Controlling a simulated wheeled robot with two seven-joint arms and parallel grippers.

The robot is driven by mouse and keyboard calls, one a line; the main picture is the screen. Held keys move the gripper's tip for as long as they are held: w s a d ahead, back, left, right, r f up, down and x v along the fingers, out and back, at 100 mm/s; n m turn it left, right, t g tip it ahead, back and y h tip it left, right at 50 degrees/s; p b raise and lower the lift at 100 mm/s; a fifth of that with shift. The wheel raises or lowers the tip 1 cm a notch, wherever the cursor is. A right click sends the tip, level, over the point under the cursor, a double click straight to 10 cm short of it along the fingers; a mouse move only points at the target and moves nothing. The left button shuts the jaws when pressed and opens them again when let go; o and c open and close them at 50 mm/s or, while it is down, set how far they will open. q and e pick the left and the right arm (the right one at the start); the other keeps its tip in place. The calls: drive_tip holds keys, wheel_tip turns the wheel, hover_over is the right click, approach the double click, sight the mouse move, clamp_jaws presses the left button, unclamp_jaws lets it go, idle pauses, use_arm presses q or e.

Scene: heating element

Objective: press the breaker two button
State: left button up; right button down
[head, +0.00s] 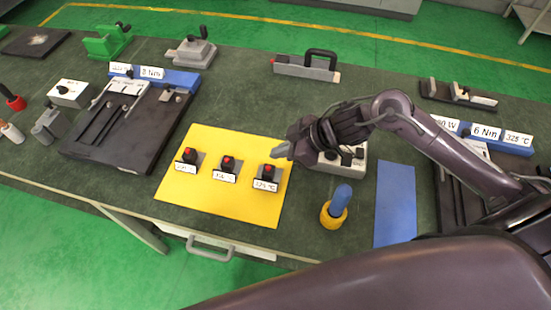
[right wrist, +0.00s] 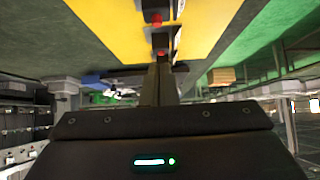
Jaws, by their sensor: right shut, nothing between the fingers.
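Three small black units with red buttons stand in a row on a yellow mat (head: 215,205): a left one (head: 190,154), a middle one (head: 228,163) and a right one (head: 269,172). Each has a white label in front; I cannot tell which is breaker two. My right gripper (head: 283,151) is shut and empty, just behind and right of the right unit, pointing left. In the right wrist view, the narrow closed fingers (right wrist: 160,84) point toward two red buttons, a nearer one (right wrist: 162,54) and a farther one (right wrist: 155,19). Contact cannot be told. My left gripper is not in view.
A white box with black knobs (head: 350,164) stands behind my right wrist. A dark fixture (head: 120,135) is at left. The bench behind the yellow mat is largely clear.

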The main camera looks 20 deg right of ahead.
sight(268, 167)
drive_tip(key=f, duration=0.2)
drive_tip(key=a+f, duration=0.1)
drive_tip(key=f, duration=0.1)
drive_tip(key=shift+w+a, duration=0.1)
drive_tip(key=shift+w, duration=0.25)
drive_tip(key=shift+f+p, duration=0.3)
drive_tip(key=shift+f, duration=0.35)
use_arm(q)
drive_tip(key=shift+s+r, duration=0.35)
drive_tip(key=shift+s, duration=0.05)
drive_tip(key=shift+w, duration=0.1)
